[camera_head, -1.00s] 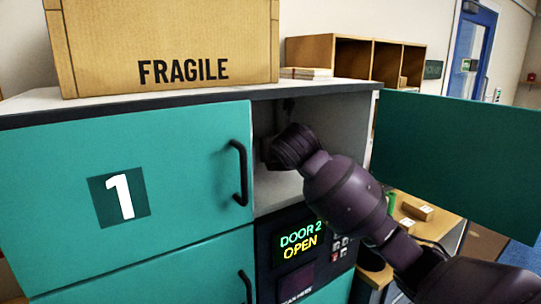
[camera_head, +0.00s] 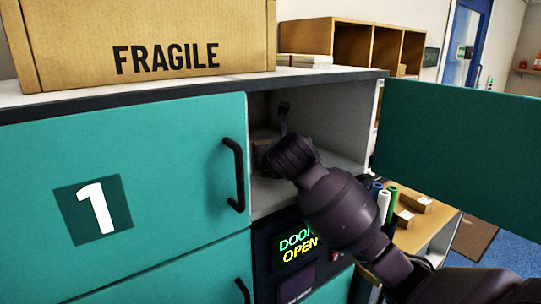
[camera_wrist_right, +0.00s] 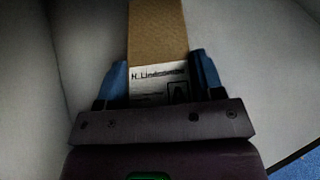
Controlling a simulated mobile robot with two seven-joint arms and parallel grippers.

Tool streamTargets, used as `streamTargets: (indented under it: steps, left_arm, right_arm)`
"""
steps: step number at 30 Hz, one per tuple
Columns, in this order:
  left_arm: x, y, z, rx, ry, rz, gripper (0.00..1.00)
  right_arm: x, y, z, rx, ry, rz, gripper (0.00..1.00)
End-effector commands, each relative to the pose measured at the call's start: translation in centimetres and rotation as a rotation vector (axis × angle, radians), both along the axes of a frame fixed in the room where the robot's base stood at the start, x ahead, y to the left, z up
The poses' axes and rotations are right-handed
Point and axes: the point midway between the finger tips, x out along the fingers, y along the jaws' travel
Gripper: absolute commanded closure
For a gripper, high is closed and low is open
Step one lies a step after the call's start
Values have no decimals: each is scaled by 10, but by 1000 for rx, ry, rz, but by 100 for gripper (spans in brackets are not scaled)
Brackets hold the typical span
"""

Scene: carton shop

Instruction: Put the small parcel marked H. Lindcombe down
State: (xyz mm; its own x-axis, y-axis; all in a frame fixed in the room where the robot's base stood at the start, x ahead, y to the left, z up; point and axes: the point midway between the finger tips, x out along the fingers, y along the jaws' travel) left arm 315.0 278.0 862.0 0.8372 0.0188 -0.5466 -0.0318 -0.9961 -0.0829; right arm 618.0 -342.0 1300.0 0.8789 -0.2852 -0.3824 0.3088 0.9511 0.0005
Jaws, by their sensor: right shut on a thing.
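The small parcel (camera_wrist_right: 158,35) is a brown carton with a white label reading "H. Lindcombe", a little blurred. In the wrist view it lies between the two blue fingers of my right gripper (camera_wrist_right: 158,76), which is shut on it. In the head view my right arm reaches into the open compartment (camera_head: 340,140) behind door 2. Whether the parcel touches the compartment floor cannot be told. My left gripper is not in view.
Door 2 (camera_head: 460,155) stands swung open to the right of my arm. Closed door 1 (camera_head: 150,190) with its black handle is on the left. A large FRAGILE carton (camera_head: 150,30) sits on the locker top. A display (camera_head: 297,245) is below the compartment.

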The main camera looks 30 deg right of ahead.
Motion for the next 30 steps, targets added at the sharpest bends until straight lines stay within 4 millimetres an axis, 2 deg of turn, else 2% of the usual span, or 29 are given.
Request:
streamTargets:
  steps: [5,6,10,20,30]
  left_arm:
    - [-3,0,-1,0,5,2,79]
    - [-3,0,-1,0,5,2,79]
    - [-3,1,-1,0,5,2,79]
    - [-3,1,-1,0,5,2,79]
    - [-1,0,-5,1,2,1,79]
  right_arm:
    - [0,0,-3,-2,1,0,68]
    - [0,0,-3,-1,1,-1,32]
    - [0,0,-2,-1,1,-1,13]
    - [0,0,1,2,-2,0,13]
    - [-40,13,18,-3,-3,1,13]
